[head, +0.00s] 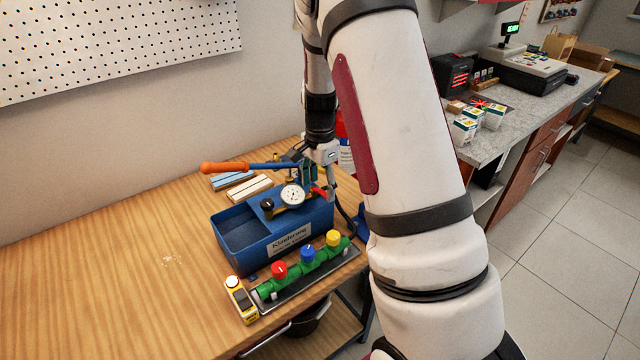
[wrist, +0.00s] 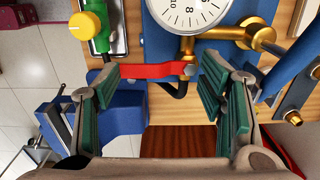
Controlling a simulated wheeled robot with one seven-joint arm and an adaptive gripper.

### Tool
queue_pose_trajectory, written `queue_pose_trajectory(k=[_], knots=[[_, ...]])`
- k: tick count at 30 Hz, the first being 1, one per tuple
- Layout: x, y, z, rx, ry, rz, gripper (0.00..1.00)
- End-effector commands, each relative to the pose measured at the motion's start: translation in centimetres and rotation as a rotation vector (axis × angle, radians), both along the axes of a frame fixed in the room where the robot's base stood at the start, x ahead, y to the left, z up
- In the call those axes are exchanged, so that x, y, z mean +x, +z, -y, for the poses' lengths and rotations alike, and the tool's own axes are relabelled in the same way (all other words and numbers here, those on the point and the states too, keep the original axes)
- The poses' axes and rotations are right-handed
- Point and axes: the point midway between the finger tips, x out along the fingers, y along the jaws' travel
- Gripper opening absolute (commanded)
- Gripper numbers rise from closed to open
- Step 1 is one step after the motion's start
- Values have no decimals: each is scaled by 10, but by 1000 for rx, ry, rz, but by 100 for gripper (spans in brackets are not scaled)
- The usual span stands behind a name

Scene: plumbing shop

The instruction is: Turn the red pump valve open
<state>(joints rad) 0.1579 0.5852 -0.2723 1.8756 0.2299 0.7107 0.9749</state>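The blue pump (head: 240,235) stands on the wooden bench with a round gauge (head: 292,195) on it. Its red valve lever (head: 321,191) is at the pump's right end. In the wrist view the red lever (wrist: 152,71) lies crosswise below the gauge, its pivot at the right on the brass fitting (wrist: 225,35). My gripper (wrist: 160,72) is open, with one green-padded finger on either side of the lever. The lever's left end is close to the left fingertip; I cannot tell whether they touch.
An orange-handled pump bar (head: 225,168) extends left above the pump. The bench's left side is clear.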

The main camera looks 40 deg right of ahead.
Motion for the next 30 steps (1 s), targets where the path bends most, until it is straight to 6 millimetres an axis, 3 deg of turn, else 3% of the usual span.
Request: queue_pose_trajectory(k=[14,30], knots=[[1,0,3,1,119,0,35],[6,-1,17,1,603,0,35]])
